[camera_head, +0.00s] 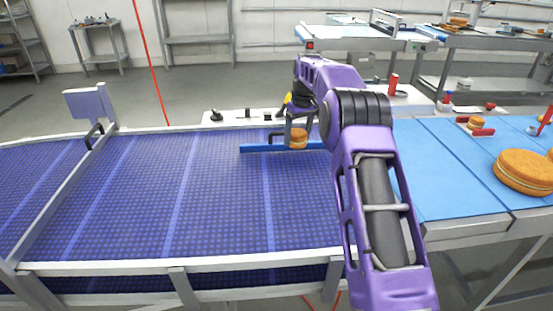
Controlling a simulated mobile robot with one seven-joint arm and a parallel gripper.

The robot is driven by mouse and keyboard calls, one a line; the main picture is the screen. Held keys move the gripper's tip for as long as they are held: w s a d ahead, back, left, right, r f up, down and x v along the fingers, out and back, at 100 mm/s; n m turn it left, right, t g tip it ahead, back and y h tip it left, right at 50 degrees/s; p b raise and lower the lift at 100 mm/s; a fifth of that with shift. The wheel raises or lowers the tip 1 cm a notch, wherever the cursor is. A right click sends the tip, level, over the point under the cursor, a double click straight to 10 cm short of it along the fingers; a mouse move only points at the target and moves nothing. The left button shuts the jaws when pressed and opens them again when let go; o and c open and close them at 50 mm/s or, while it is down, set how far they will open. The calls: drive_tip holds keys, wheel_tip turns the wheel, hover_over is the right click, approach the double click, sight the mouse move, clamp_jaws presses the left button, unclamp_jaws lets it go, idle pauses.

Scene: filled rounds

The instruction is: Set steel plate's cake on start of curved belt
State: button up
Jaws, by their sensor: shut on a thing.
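A small round sandwich cake (299,143), golden brown with a pale filling line, is between the fingers of my gripper (297,136). My gripper is shut on it, and my purple arm reaches from the lower right. The cake is at the far right part of the curved belt (215,205), a dark blue-purple ribbed surface with lighter stripes. It is right by a blue bar (262,148) lying across the belt. I cannot tell whether the cake touches the belt. I cannot make out a steel plate.
A light blue table (440,180) on the right bears a large sandwich cake (524,173) and a smaller cake (476,122) by red blocks. A grey post with a panel (90,102) stands at the belt's left rail. Most of the belt is bare.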

sight(300, 134)
wheel_tip(300, 134, down, 8)
drive_tip(key=shift+r, duration=0.1)
idle(0.4)
drive_tip(key=o, duration=0.8)
drive_tip(key=shift+c, duration=0.2)
drive_tip(key=r, duration=0.4)
drive_tip(key=s+r, duration=0.1)
drive_tip(key=r, duration=0.7)
drive_tip(key=shift+s+d, duration=0.3)
drive_tip(key=shift+d, duration=0.05)
